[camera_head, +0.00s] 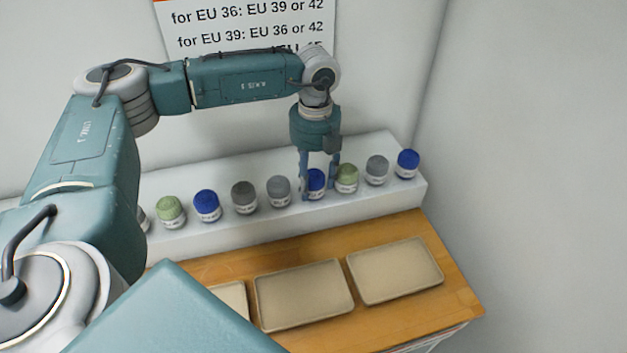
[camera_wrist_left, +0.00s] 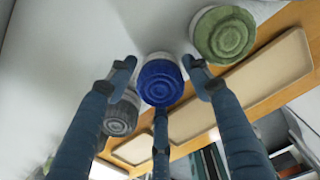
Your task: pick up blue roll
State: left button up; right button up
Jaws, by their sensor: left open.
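Three blue rolls stand in the row on the white ledge in the head view: one left of the middle (camera_head: 206,204), one between my left gripper's fingers (camera_head: 317,181), and one at the far right end (camera_head: 408,162). My left gripper (camera_head: 319,190) points down with its fingers apart around the middle blue roll. In the left wrist view this blue roll (camera_wrist_left: 160,80) sits between the open fingertips, with no clear contact visible. Part of it is hidden by a finger in the head view. My right gripper is not in view.
A grey roll (camera_head: 279,190) stands close left of the gripper and a green roll (camera_head: 347,178) close right. More grey and green rolls share the white ledge (camera_head: 375,207). Beige trays (camera_head: 304,294) (camera_head: 395,271) lie on the wooden table in front. A wall rises behind.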

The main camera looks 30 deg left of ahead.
pick_arm(q)
jog(key=shift+w+f, duration=0.1)
jog(key=c, duration=0.9)
jog(key=shift+c, duration=0.2)
